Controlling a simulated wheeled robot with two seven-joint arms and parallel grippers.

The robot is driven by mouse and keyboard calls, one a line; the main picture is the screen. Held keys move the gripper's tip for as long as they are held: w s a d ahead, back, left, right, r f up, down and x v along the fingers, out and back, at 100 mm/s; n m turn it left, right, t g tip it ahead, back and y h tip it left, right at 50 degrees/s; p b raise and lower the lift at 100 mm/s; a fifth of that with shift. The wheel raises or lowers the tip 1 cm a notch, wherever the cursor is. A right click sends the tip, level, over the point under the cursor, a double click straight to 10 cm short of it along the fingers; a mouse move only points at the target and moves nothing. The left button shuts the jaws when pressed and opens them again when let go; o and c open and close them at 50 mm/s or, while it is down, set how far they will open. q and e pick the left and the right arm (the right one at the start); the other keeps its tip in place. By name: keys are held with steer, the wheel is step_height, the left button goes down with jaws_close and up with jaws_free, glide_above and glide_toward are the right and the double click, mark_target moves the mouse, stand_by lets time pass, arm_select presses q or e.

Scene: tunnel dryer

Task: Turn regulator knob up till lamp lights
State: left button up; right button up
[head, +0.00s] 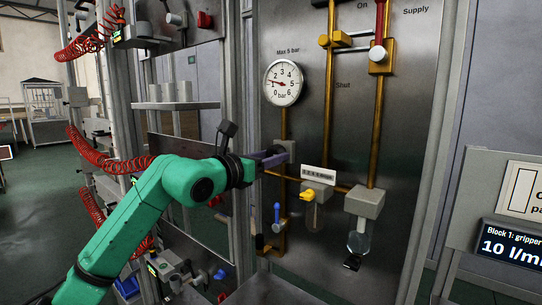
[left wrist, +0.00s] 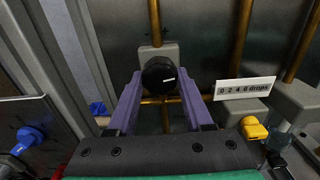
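The black regulator knob (left wrist: 158,75) has a white mark pointing right and slightly up. It sits on a grey block low on the panel. My left gripper (head: 279,158) reaches the panel below the gauge. Its purple fingers (left wrist: 159,88) lie on both sides of the knob and appear to touch it. I cannot make out the lamp in either view. My right gripper is not in view.
A yellow lever (head: 307,196) and a drops label (head: 318,174) are right of the gripper. A blue-handled valve (head: 277,213) hangs below it. Brass pipes cross the panel. A display (head: 512,246) stands at the right. Red coiled hoses hang at the left.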

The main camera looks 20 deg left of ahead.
arm_select(q)
jaws_close()
steer(key=m+b, duration=0.1)
steer(key=m, duration=0.1)
steer(key=shift+m, duration=0.4)
steer(key=o, duration=0.7)
jaws_free()
steer(key=shift+o, duration=0.2)
steer(key=shift+s+a, duration=0.1)
steer(key=b+v, duration=0.6)
steer(key=v, duration=0.8)
steer(key=shift+s, duration=0.15)
